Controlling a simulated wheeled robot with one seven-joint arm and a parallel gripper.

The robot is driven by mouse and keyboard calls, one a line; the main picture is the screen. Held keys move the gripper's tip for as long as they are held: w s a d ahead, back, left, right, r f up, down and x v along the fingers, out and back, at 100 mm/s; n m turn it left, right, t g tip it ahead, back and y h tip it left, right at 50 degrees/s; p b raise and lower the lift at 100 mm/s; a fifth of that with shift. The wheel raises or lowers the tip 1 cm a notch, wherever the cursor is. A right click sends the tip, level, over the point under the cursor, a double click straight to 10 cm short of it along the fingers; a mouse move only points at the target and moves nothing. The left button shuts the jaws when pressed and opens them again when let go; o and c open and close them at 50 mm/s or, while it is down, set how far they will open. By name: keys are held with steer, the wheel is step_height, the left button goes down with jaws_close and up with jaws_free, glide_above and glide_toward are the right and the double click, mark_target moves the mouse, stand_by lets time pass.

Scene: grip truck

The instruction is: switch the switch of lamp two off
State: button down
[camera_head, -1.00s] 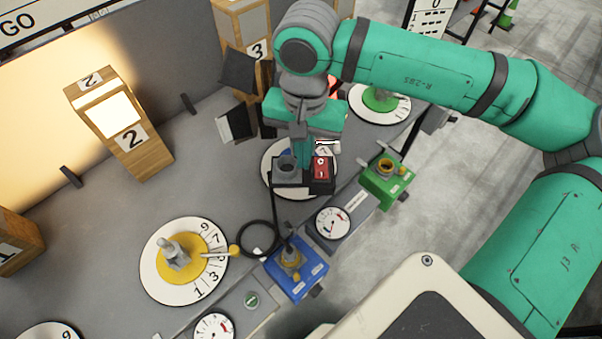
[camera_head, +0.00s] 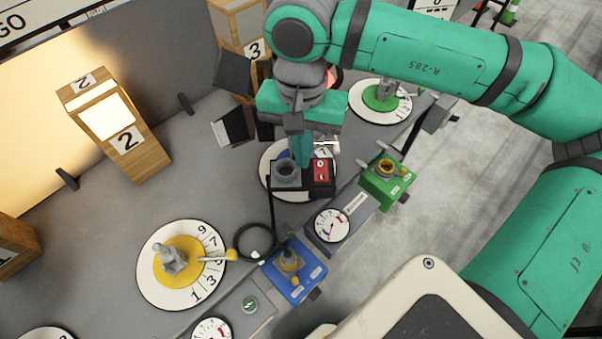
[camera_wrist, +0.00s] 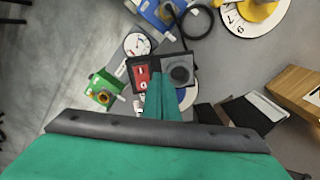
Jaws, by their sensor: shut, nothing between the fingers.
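Lamp two (camera_head: 124,138) is a wooden box marked 2 at the left of the head view, with its front panel glowing. A small black switch box carries a red rocker switch (camera_head: 320,171) marked 0 and 1, and a grey round knob (camera_head: 286,172) beside it. The red switch also shows in the wrist view (camera_wrist: 142,77). My gripper (camera_head: 302,160) is shut and empty, pointing down at the switch box, close to the red switch. In the wrist view its fingertips (camera_wrist: 160,78) lie between the switch and the knob; whether they touch the box I cannot tell.
A blue box (camera_head: 294,270) and a green box (camera_head: 386,183) with levers stand along the bench's near edge. A yellow dial (camera_head: 180,262) lies left, a green dial (camera_head: 381,100) at the back right. Box 3 (camera_head: 240,25) stands behind my gripper.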

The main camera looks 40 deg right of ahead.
steer(key=r, duration=0.1)
steer(key=w+r, duration=0.1)
steer(key=d+r, duration=0.1)
steer(key=r, duration=0.1)
steer(key=shift+w+r, duration=0.1)
steer(key=shift+w, duration=0.05)
stand_by(0.4)
